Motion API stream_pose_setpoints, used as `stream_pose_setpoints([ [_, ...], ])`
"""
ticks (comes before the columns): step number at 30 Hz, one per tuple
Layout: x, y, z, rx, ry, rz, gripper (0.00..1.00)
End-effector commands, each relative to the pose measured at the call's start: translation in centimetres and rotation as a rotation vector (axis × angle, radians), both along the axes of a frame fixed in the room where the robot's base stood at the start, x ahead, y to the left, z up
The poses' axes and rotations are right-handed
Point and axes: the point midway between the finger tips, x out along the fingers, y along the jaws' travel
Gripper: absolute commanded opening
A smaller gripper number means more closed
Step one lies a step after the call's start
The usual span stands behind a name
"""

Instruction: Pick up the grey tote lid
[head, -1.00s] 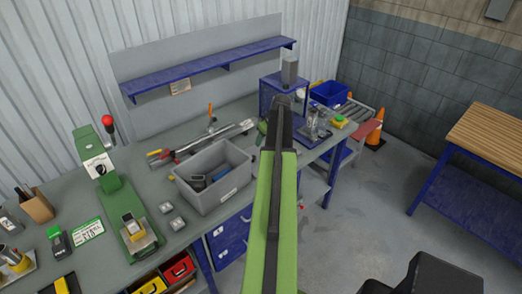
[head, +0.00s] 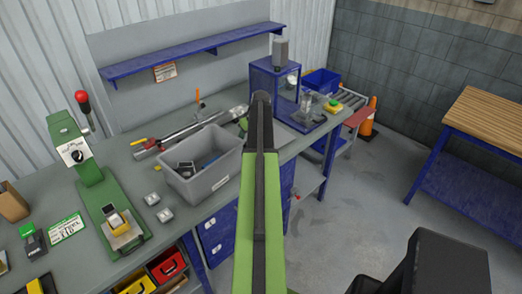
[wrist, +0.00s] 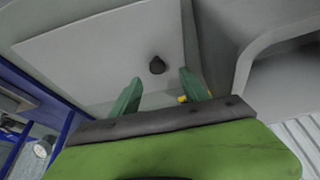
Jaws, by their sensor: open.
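The grey tote lid (wrist: 95,55) is a flat pale grey panel with a dark round knob (wrist: 157,65) in the wrist view. In the head view part of a flat grey panel that looks like the lid (head: 283,138) shows on the bench just right of my arm, which hides the rest. My gripper (wrist: 162,81) is open, its two green fingers apart and pointing at the lid. The knob appears between and just beyond the fingertips, with nothing held. The exact gap to the knob is unclear. The grey tote (head: 208,185) stands open to the left, with items inside.
The tote's rim (wrist: 243,60) is close on the right in the wrist view. A blue framed cabinet (head: 262,85) with a gauge stands behind the lid. Metal bars (head: 195,130) lie behind the tote. A green press (head: 95,185) stands at the left.

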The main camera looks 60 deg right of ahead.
Motion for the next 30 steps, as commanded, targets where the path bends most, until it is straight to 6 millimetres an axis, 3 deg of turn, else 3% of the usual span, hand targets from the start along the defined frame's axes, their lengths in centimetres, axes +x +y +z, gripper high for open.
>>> stream_pose_setpoints([
  [7,0.3,-0.3,-1.0,0.000,0.000,-0.001,0.53],
  [15,1.5,-1.1,-5.3,-0.001,0.000,-0.001,0.53],
  [23,1.6,-1.2,-5.1,0.000,0.000,-0.002,0.53],
  [30,1.6,-1.2,-5.1,0.000,0.000,-0.002,0.22],
])
